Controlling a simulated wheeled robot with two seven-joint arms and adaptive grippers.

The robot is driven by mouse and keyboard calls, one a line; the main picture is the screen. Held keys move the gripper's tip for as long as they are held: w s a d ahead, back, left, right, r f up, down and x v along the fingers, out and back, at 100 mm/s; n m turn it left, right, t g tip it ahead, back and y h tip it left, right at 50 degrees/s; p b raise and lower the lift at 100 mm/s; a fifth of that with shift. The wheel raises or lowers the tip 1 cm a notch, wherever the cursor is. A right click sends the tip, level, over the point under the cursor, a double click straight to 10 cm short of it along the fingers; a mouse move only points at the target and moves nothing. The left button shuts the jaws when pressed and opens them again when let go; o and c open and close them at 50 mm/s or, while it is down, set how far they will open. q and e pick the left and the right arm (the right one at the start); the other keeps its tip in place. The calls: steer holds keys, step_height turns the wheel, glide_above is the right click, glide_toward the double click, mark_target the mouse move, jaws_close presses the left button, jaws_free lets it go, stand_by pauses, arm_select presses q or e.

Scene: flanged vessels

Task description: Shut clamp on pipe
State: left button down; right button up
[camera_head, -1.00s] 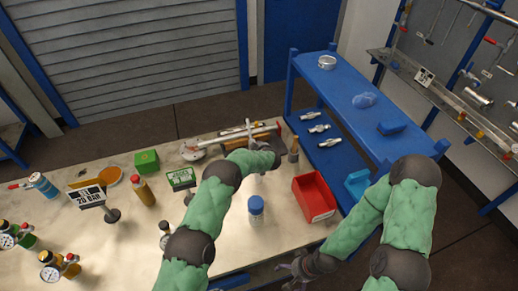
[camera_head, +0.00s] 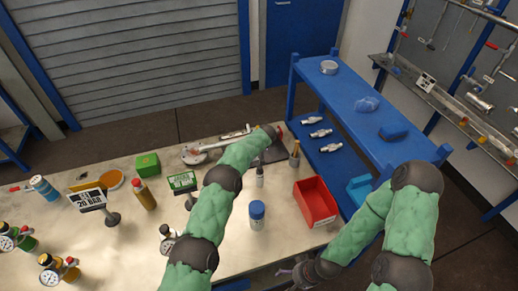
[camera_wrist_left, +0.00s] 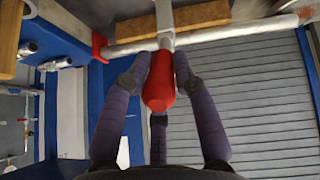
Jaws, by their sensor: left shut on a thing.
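The red clamp handle (camera_wrist_left: 158,92) is between the purple fingers of my left gripper (camera_wrist_left: 164,62) in the left wrist view, and the gripper is shut on it. A grey metal part (camera_wrist_left: 164,22) runs from the handle to the silver pipe (camera_wrist_left: 205,35), which has a red end piece (camera_wrist_left: 99,45). In the head view the pipe (camera_head: 235,133) lies at the back of the bench; my left forearm hides the left gripper and the handle. How far the clamp is closed cannot be told. My right gripper (camera_head: 292,276) is partly seen beyond the bench's front edge.
A red bin (camera_head: 317,201), a blue-capped jar (camera_head: 257,215) and a small bottle (camera_head: 260,177) stand near the left arm. A wooden block (camera_wrist_left: 203,13) is by the pipe. A blue shelf (camera_head: 350,90) stands right of the bench (camera_head: 300,240).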

arm_select(q)
steer(key=shift+s+a+f+g, duration=0.1)
steer(key=shift+s+f+g, duration=0.1)
steer(key=shift+f+g, duration=0.15)
stand_by(0.3)
steer(key=c, duration=1.1)
jaws_free()
steer(key=shift+o, duration=0.2)
steer(key=shift+a+r, duration=0.1)
steer(key=shift+r, duration=0.05)
steer(key=shift+w, duration=0.1)
steer(key=shift+r, duration=0.25)
steer(key=shift+r, duration=0.55)
steer(key=v, duration=1)
steer(key=shift+s, duration=0.6)
